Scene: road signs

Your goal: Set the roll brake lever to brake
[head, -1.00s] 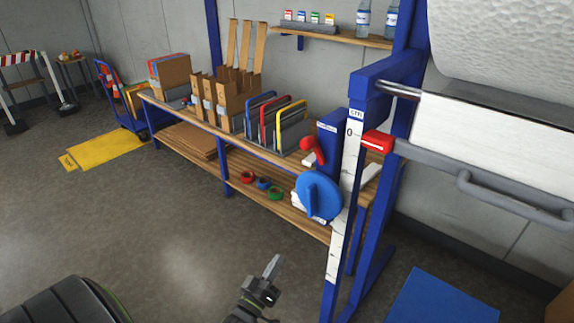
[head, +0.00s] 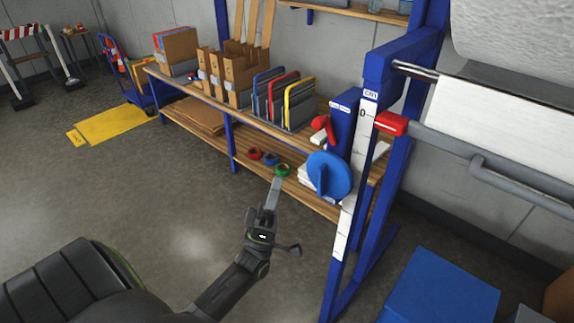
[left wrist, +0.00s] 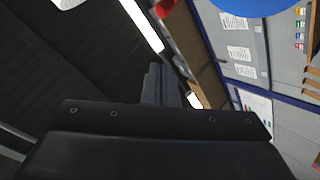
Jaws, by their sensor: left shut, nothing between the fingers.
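The red lever (head: 325,128) with a round knob sits on the left side of a blue box (head: 344,118) on the roll stand. The box has a small white label, too small to read here. A blue disc (head: 329,174) is fixed below the lever; a blue round shape, likely this disc, shows at the top of the left wrist view (left wrist: 250,6). My left gripper (head: 275,183) is shut and empty, pointing up, left of the disc and below the lever, apart from both. Its fingers show in the left wrist view (left wrist: 163,85). My right gripper is not in view.
The blue stand (head: 395,70) carries a white paper roll (head: 510,30), a red-ended bar (head: 391,123) and a white scale (head: 365,130). A wooden bench (head: 310,143) with folders and boxes stands behind. A blue box (head: 440,285) is at the lower right. Open floor lies left.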

